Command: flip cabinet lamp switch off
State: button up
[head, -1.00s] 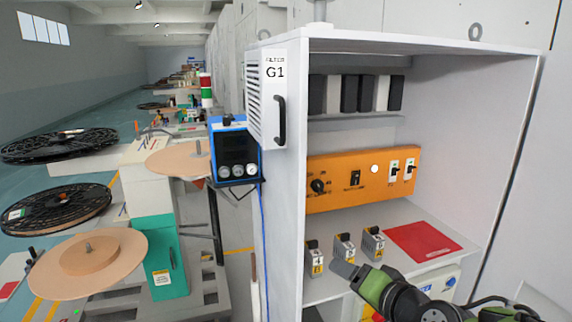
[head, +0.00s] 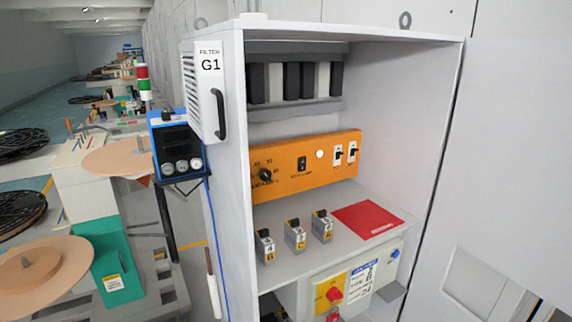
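The orange control panel (head: 285,181) is fixed inside the open cabinet, below the upper shelf. A black rocker switch (head: 301,163) sits in its middle with a small label under it, too small to read surely. To its right are a pale round lamp (head: 320,154) and two small switches on white plates, the left one (head: 338,155) and the right one (head: 351,152). A black dial knob (head: 265,175) is at the panel's left. The switch positions are too small to tell. My gripper is not in view.
Several small numbered blocks (head: 295,235) and a red sheet (head: 367,219) lie on the shelf below the panel. A white box with a red knob (head: 334,295) is lower. Space before the panel is clear.

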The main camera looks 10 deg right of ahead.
aim_at(301, 166)
jog(key=i+l+u, duration=0.1)
jog(key=i+u, duration=0.15)
jog(key=u, duration=0.15)
jog(key=i+l+u, duration=0.15)
jog(key=u, duration=0.25)
jog(key=i+l+u, duration=0.25)
jog(key=u, duration=0.15)
